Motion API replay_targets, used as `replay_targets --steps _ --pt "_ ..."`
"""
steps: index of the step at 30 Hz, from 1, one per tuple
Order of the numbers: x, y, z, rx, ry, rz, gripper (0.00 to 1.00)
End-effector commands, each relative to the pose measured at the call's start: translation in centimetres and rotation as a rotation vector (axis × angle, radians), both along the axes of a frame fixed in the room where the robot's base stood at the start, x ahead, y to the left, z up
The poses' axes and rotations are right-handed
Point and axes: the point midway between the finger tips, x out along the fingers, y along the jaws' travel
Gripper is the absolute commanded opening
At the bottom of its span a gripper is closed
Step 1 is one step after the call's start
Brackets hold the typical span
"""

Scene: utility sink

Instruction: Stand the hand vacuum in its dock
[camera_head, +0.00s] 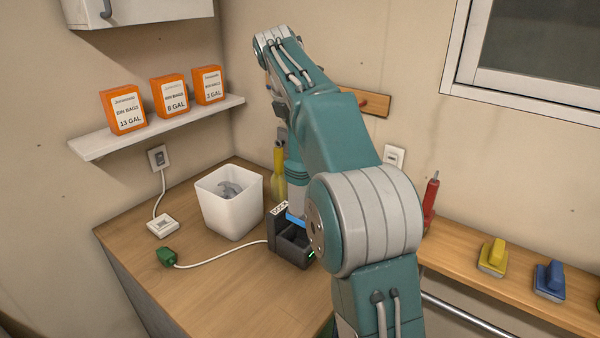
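The dark grey dock (293,248) stands on the wooden counter, marked "DOCK", with an open hollow top and a small green light low on its right side. My arm reaches over from the right and bends down toward the dock. My gripper (295,214) points down just above or at the dock. Its fingers are mostly hidden, so I cannot tell whether they are open or shut. A blue part shows at the dock's upper edge; I cannot tell what it belongs to. I cannot clearly make out the hand vacuum.
A white bin (230,204) with grey contents stands left of the dock. A white cable runs from the dock to a green plug (167,257), near a white socket block (163,226). A yellow item (278,180) stands behind. A red item (430,198) and brushes (493,257) are right.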

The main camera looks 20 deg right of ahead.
Motion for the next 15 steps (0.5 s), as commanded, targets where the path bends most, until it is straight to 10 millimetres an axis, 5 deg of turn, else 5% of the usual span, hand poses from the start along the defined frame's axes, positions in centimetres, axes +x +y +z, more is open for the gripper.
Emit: replay_targets --steps 15 --pt "0.0 0.0 -7.2 -0.001 -0.002 0.000 0.18"
